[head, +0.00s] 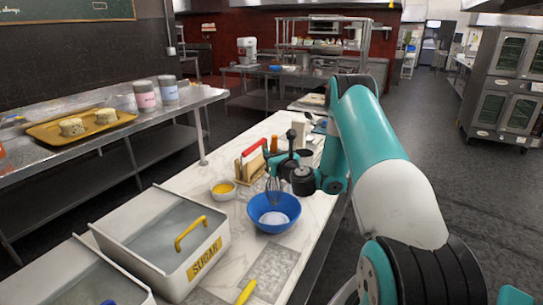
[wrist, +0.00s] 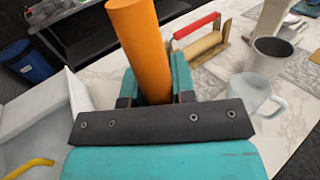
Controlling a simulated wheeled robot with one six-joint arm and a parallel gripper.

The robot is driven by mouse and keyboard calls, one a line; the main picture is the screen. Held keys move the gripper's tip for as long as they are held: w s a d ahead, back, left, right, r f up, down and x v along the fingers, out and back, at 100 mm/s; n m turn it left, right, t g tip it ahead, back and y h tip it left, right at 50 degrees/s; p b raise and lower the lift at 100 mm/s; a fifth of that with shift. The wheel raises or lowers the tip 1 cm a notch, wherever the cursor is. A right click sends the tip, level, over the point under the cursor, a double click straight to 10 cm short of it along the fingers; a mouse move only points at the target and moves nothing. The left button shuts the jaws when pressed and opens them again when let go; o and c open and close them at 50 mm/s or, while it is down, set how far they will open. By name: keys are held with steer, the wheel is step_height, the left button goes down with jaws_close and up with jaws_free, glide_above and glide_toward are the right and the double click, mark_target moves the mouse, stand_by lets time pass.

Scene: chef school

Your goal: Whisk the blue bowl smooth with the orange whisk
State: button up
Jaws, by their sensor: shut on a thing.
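The blue bowl (head: 262,217) stands on the marble counter in the head view, with pale, whitish contents inside. My gripper (head: 276,164) is shut on the orange whisk and holds it upright. The whisk's orange handle (wrist: 140,45) rises between the fingers in the wrist view. Its wire end (head: 273,188) points down over the far part of the bowl in the head view. I cannot tell whether the wires touch the contents. The bowl and the wires are hidden in the wrist view.
A small bowl of yellow stuff (head: 223,188) stands left of the blue bowl. A white SUGAR bin (head: 170,270) is at the front left.

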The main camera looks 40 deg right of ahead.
mark_target(276, 181)
steer(key=shift+r, duration=0.1)
step_height(276, 181, up, 5)
steer(key=p, duration=0.4)
steer(key=shift+p, duration=0.4)
stand_by(0.7)
steer(key=f+b, duration=0.1)
steer(key=b, duration=0.2)
steer(key=shift+s+r+b, duration=0.1)
steer(key=shift+b, duration=1)
steer(key=shift+a, duration=0.1)
steer(key=shift+b, duration=0.35)
step_height(276, 181, down, 13)
steer(key=b, duration=1.1)
steer(key=shift+r, duration=0.2)
